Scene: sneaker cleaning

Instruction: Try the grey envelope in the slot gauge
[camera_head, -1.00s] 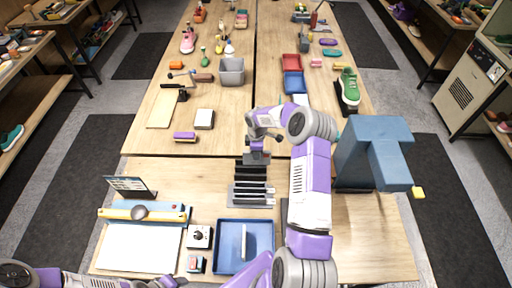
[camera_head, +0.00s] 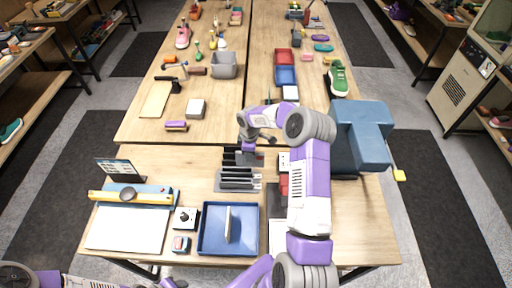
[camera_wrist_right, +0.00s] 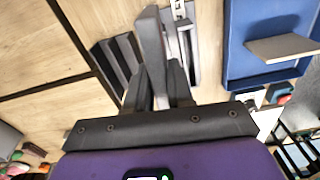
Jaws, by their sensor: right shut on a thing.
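My right gripper (camera_head: 257,143) is above the far side of the table's near section, close to the grey slot gauge (camera_head: 238,181). In the right wrist view the gripper (camera_wrist_right: 156,84) is shut on a flat grey envelope (camera_wrist_right: 151,42), which stands out past the fingertips. The envelope overlaps the slot gauge (camera_wrist_right: 186,48) in that view; I cannot tell whether it is in a slot. In the head view the arm mostly hides the envelope. My left arm shows only at the bottom left edge; its gripper (camera_head: 172,282) is cut off and unclear.
A black slotted rack (camera_head: 232,157) stands just behind the gauge. A blue tray (camera_head: 205,243) holds an upright pale piece. A paper trimmer (camera_head: 125,230), small switch boxes (camera_head: 185,218) and a large blue machine (camera_head: 360,140) stand around.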

